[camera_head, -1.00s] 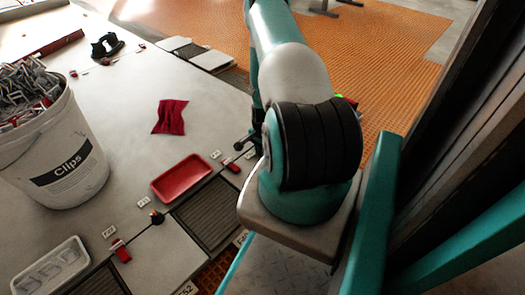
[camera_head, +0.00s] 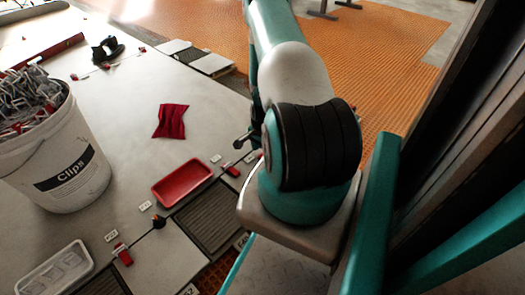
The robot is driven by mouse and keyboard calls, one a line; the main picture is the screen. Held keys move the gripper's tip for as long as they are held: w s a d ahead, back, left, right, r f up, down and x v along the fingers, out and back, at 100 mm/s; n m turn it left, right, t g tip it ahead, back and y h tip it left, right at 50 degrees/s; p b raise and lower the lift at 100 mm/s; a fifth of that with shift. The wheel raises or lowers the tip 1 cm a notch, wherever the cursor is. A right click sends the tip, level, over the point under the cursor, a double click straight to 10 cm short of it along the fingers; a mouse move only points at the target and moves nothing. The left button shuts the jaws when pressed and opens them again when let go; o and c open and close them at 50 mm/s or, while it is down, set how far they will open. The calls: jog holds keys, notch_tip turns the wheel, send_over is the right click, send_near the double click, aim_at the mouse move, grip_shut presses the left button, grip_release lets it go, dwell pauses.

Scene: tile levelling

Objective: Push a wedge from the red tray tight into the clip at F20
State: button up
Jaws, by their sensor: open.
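The red tray (camera_head: 181,184) lies on the pale tiles left of my arm; no wedge can be made out in it. A red wedge (camera_head: 122,255) sits at a tile joint at the lower left. Another red wedge (camera_head: 233,171) sits at the joint right of the tray. Small white label tags, such as one beside the tray (camera_head: 145,206), lie near the joints; their text is too small to read surely, so I cannot tell which clip is F20. My gripper is not clearly visible; my arm fills the middle and hides the floor behind it.
A white bucket marked Clips (camera_head: 70,175) stands at the left. A white tray (camera_head: 55,268) is at the lower left. A dark red cloth (camera_head: 171,120) lies behind the red tray. Dark knee pads (camera_head: 107,50) lie farther back. Orange matting (camera_head: 400,60) covers the far floor.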

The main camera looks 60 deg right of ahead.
notch_tip(320, 180, up, 15)
jog(key=p, duration=0.7)
jog(key=shift+f, duration=0.2)
